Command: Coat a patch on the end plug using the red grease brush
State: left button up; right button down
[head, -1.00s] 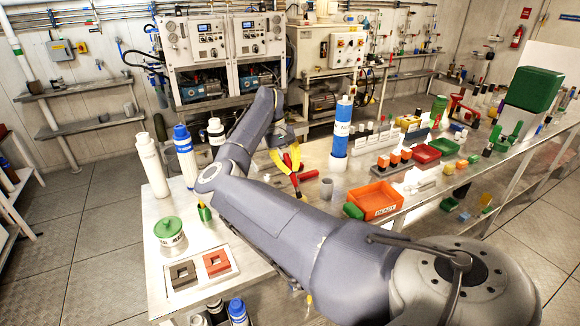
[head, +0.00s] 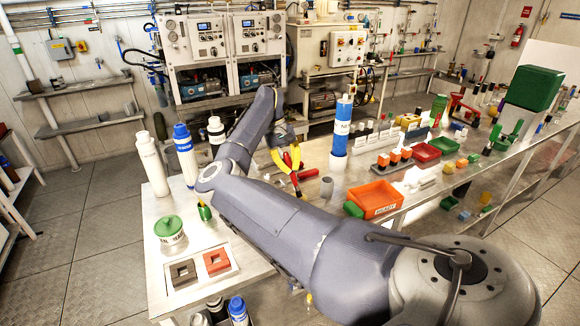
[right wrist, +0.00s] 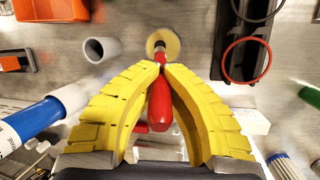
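My right gripper (head: 291,168) has yellow fingers and hangs over the steel bench, beyond my grey arm. In the right wrist view its fingers (right wrist: 161,70) close around the red grease brush (right wrist: 159,108), with the red handle between them. The brush's far end overlaps a round tan disc with a pale rim (right wrist: 171,36), which looks like the end plug. I cannot tell whether the brush touches it or is just above it. I cannot pick the disc out in the head view. My left gripper is not in view.
A grey cup (head: 327,187) stands close to the gripper; a blue-and-white cylinder (head: 342,130) stands behind it. An orange-red tray (head: 374,200) is to the right.

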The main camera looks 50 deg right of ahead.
jog(key=shift+f, duration=0.55)
dwell(0.9)
jog(key=shift+r, duration=0.1)
jog(key=shift+r, duration=3.45)
